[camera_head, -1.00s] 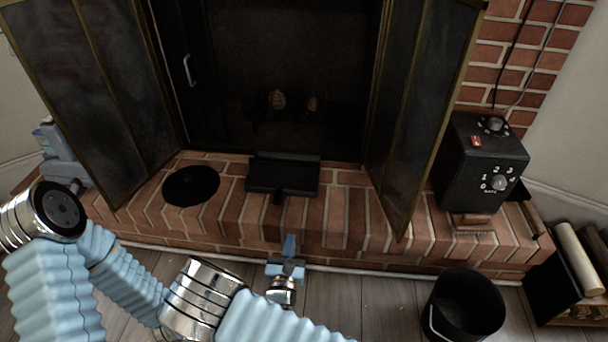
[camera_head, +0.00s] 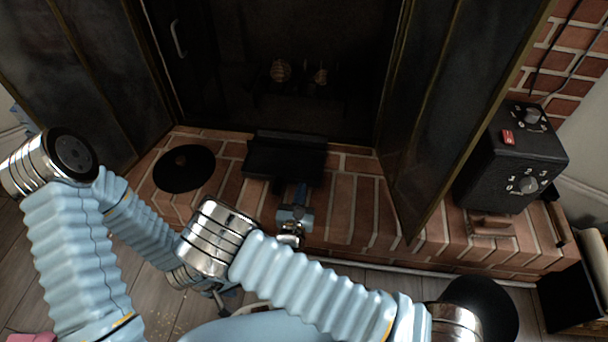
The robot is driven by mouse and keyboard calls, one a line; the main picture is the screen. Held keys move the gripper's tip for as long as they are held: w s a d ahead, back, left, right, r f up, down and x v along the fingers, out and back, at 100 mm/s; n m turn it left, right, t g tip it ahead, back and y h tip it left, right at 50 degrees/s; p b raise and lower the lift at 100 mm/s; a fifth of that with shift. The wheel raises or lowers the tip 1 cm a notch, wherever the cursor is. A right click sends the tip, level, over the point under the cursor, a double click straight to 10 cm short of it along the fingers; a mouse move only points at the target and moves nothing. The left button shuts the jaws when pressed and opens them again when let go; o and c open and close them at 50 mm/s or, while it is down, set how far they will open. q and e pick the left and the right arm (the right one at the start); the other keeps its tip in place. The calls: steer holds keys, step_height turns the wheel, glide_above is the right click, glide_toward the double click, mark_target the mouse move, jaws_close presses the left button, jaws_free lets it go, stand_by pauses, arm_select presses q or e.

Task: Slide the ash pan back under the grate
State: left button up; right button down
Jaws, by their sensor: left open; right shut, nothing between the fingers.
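The ash pan (camera_head: 285,155) is a black shallow tray on the brick hearth, at the mouth of the firebox. A short dark handle (camera_head: 277,185) sticks out at its front. The grate is lost in the dark firebox; pale log ends (camera_head: 281,70) show there. My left gripper (camera_head: 216,292) is open, low in front of the hearth, mostly hidden behind my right arm.
Open dark doors flank the firebox, the left door (camera_head: 95,90) and the right door (camera_head: 440,120). A round black lid (camera_head: 183,168) lies left of the pan. A black dial box (camera_head: 512,160) stands right. A black bucket (camera_head: 485,305) is on the floor, partly behind my arm.

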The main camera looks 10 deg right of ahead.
mark_target(310, 151)
arm_select(q)
steer(key=shift+f+b, duration=0.85)
steer(key=shift+f, duration=0.05)
arm_select(e)
steer(key=x, duration=1.2)
steer(key=shift+w+d, duration=0.1)
steer(key=shift+w, duration=0.2)
